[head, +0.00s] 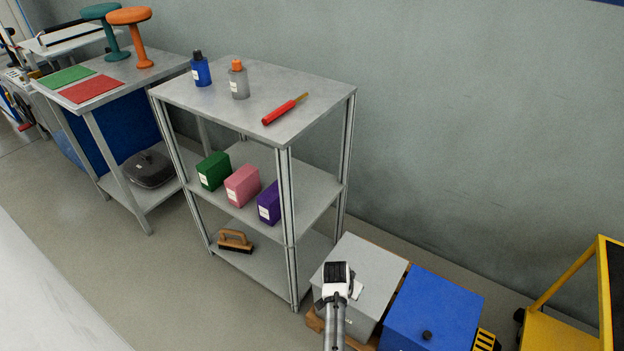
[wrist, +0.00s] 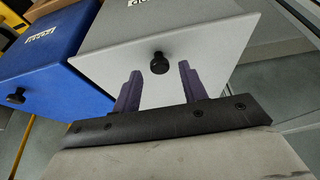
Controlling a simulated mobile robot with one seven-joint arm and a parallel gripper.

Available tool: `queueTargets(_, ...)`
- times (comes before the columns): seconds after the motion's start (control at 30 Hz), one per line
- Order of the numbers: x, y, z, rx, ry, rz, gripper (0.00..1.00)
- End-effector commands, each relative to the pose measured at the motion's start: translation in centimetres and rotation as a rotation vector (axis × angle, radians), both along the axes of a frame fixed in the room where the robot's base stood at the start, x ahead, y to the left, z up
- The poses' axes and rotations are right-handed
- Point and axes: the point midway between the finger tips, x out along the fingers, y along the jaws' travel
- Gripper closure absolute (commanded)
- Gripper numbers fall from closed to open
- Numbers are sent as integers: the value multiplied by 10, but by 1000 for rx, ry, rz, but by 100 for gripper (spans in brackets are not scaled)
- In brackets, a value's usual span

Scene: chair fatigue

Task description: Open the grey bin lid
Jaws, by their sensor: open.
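In the wrist view, the grey bin lid (wrist: 210,35) fills the upper middle and has a round black knob (wrist: 159,63). My gripper (head: 340,285) is over the near part of the grey bin in the head view, where my wrist hides the knob. In the wrist view, my gripper (wrist: 158,82) is open, with two purple fingers apart. The knob appears between and slightly beyond the fingertips; I cannot tell whether they touch the lid.
A blue bin (head: 440,305) with a black knob stands right beside the grey one. A metal shelf unit (head: 320,190) rises close on the left, with a red-handled tool (head: 284,110) on top. A yellow frame (head: 565,310) stands at the far right. A wall is behind.

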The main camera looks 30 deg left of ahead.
Motion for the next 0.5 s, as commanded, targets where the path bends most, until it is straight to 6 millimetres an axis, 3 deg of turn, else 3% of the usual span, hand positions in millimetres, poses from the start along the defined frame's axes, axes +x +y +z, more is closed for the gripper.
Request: queueTargets(0.5,-40,1,99,1,2,0,57)
